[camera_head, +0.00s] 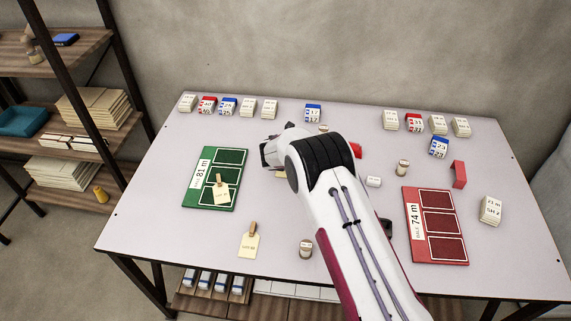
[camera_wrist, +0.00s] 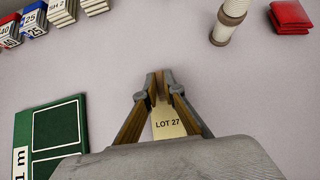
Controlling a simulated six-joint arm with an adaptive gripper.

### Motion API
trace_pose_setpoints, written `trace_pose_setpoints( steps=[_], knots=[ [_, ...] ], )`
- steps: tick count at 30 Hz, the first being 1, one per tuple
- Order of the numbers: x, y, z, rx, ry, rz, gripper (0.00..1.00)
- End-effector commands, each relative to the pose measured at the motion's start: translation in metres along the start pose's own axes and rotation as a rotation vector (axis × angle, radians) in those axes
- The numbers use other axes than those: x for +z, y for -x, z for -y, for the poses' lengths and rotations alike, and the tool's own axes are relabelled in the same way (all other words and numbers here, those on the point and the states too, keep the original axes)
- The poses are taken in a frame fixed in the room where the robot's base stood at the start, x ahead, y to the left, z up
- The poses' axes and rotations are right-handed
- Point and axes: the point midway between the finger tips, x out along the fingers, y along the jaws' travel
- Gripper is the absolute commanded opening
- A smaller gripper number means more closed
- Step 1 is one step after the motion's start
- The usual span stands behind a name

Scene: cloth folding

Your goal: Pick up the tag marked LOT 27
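The LOT 27 tag (camera_wrist: 169,126) is a cream paper tag lying between my gripper's fingers in the wrist view, its print facing the camera. My gripper (camera_wrist: 159,84) has its fingertips drawn close together just beyond the tag's upper edge, shut on the narrow brown wooden clip there. I cannot tell whether the tag touches the table. In the head view my arm hides most of this tag. A similar clipped tag (camera_head: 221,194) lies on the green board (camera_head: 194,194), and another tag (camera_head: 249,245) lies near the front edge; their print is too small to read.
A red board (camera_head: 411,232) lies at the right. Small jars (camera_head: 306,249) (camera_head: 402,168), a white block (camera_head: 374,182) and a red block (camera_head: 459,174) stand nearby. Number blocks (camera_head: 313,113) line the back of the table (camera_head: 165,205). A shelf (camera_head: 85,185) stands at left.

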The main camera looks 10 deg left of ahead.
Motion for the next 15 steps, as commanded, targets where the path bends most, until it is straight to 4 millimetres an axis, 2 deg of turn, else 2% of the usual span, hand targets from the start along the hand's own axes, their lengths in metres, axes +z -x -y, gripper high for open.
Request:
trace_pose_setpoints(
  steps=[15],
  knots=[
    [0.0081, 0.0077, -0.0001, 0.0, -0.001, 0.001, 0.0]
  ],
)
